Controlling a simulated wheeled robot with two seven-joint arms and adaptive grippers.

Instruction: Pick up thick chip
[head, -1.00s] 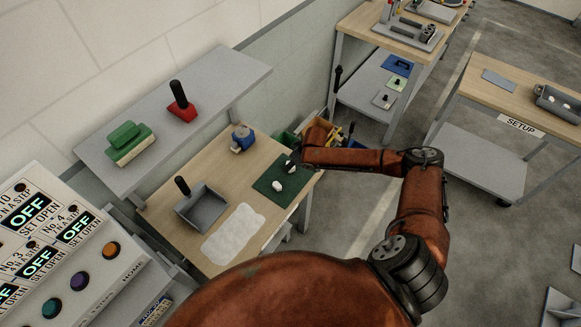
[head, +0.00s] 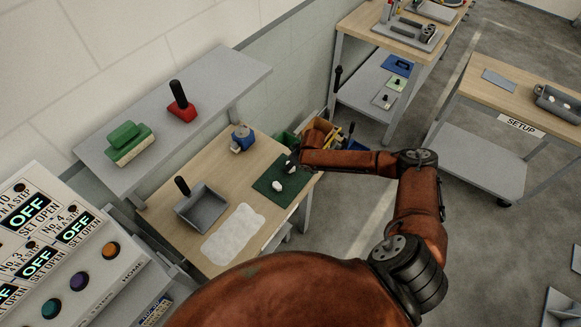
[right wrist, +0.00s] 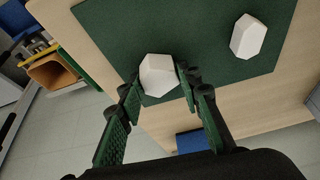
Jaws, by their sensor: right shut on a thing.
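Two white faceted chips are on or over the dark green mat (head: 268,183). In the right wrist view, my right gripper (right wrist: 159,80) has its green pads on either side of one chip (right wrist: 158,70) and is shut on it, near the edge of the mat (right wrist: 120,35). I cannot tell whether this chip touches the mat. The other chip (right wrist: 249,36) lies free on the mat to the right; it also shows in the head view (head: 278,186). Which chip is thicker is unclear. In the head view the right gripper (head: 292,165) is small and partly hidden. My left gripper is not in view.
A grey dustpan-like scoop (head: 204,209), a white sheet (head: 233,233) and a small blue device (head: 242,139) share the wooden table (head: 180,165). A grey shelf (head: 205,85) stands behind it. Coloured bins (head: 318,130) sit beyond the table's far edge.

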